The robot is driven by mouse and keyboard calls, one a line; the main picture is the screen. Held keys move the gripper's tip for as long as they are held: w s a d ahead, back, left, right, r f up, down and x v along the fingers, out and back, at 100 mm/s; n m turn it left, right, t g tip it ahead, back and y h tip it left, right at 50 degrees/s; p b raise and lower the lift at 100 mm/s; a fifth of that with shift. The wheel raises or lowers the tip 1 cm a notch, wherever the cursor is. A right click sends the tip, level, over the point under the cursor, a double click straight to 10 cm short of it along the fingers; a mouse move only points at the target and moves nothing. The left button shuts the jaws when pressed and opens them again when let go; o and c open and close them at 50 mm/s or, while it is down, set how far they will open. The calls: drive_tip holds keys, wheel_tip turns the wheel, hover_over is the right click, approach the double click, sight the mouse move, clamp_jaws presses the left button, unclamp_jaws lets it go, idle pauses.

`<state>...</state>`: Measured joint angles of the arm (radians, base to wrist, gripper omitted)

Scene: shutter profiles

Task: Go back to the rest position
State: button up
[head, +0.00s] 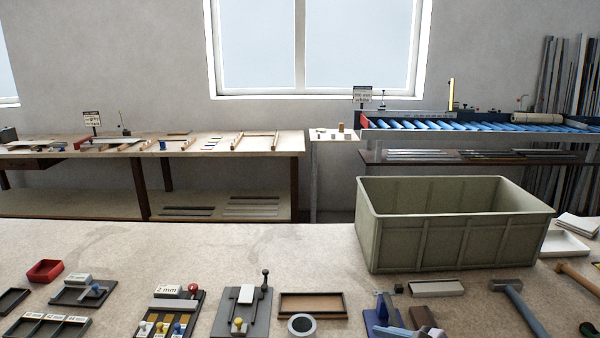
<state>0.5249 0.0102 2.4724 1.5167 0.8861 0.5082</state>
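My gripper is not in the head view, and no part of my arm can be made out. The near workbench (200,245) spans the lower picture. On it stand a large green crate (455,235) at the right, a red tray (45,271) at the far left, and a dark fixture with a "2 mm" label (172,312). A grey fixture with a black-knobbed lever (243,312) stands near the middle. The inside floor of the crate is hidden by its front wall.
A white tray (565,244) is right of the crate. The bench's back-left strip is clear.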

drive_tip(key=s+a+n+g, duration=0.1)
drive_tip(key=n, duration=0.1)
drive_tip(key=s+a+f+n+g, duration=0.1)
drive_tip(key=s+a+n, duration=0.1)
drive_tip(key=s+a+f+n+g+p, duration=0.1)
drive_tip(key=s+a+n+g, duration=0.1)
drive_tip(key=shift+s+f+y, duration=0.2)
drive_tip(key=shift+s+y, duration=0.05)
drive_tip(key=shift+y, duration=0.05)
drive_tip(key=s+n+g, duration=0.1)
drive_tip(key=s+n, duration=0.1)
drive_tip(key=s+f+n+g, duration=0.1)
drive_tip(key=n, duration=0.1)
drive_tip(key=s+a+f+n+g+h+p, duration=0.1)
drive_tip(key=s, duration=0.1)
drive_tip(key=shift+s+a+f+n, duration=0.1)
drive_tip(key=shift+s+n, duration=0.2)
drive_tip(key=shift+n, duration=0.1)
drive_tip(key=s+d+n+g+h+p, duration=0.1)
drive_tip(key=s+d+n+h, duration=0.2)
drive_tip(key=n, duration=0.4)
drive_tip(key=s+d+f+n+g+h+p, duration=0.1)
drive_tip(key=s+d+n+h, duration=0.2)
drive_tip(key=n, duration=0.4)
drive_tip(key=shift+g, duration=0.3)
